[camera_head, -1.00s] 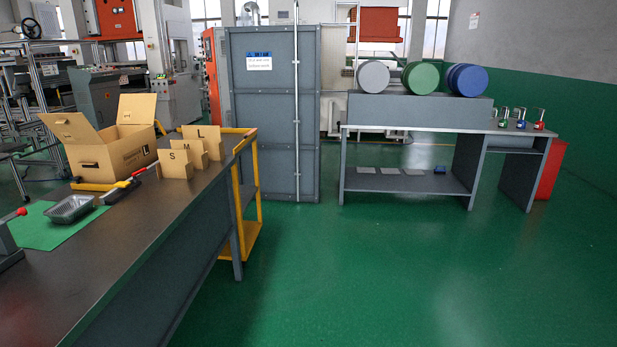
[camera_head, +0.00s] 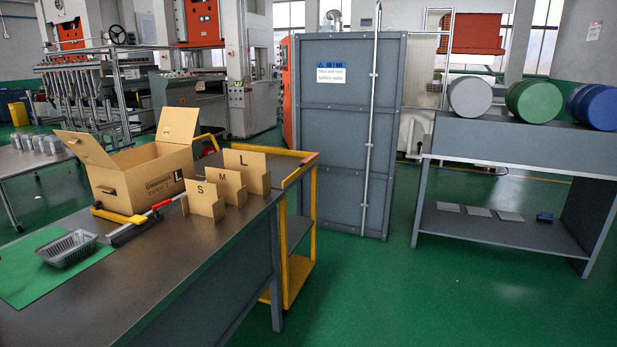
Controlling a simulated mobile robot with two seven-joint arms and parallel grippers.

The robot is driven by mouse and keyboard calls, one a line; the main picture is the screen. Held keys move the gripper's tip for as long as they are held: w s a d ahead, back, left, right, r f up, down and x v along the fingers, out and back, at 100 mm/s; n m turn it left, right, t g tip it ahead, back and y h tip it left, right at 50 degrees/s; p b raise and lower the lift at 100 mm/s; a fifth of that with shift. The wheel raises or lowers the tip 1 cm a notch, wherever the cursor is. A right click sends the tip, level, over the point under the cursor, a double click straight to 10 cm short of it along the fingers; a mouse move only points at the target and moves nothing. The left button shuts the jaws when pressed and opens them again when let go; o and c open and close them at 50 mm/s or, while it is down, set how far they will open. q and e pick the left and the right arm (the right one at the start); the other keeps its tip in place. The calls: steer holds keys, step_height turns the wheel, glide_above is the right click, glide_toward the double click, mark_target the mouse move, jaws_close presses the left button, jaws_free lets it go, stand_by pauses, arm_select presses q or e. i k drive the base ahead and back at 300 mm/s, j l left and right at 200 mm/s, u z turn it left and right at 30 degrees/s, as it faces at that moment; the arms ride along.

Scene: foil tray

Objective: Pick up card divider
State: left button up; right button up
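Three cardboard dividers stand upright in a staggered row on the dark table. The S divider (camera_head: 204,201) is nearest, the M divider (camera_head: 228,185) is in the middle and the L divider (camera_head: 250,170) is farthest back. They stand right of an open cardboard box (camera_head: 150,183) marked L, its flaps raised. None of my grippers is in view.
A foil tray (camera_head: 67,249) sits on a green mat (camera_head: 30,272) at the table's left. A yellow cart (camera_head: 300,235) stands at the table's far end. Green floor (camera_head: 400,290) is clear to the right.

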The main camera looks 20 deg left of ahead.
mark_target(252, 165)
steer(key=i+l+u, duration=0.2)
steer(key=i, duration=0.4)
steer(key=i+u, duration=0.2)
steer(key=i, duration=0.45)
steer(key=i+l+u, duration=0.2)
steer(key=i+u, duration=0.25)
steer(key=i+l+u, duration=0.25)
steer(key=u, duration=0.2)
steer(key=i+l+u, duration=0.2)
steer(key=u, duration=0.25)
steer(key=i+l+u, duration=0.2)
steer(key=l+u, duration=0.2)
steer(key=i+l+u, duration=0.1)
steer(key=l+u, duration=0.8)
steer(key=i+j, duration=0.05)
steer(key=j, duration=0.05)
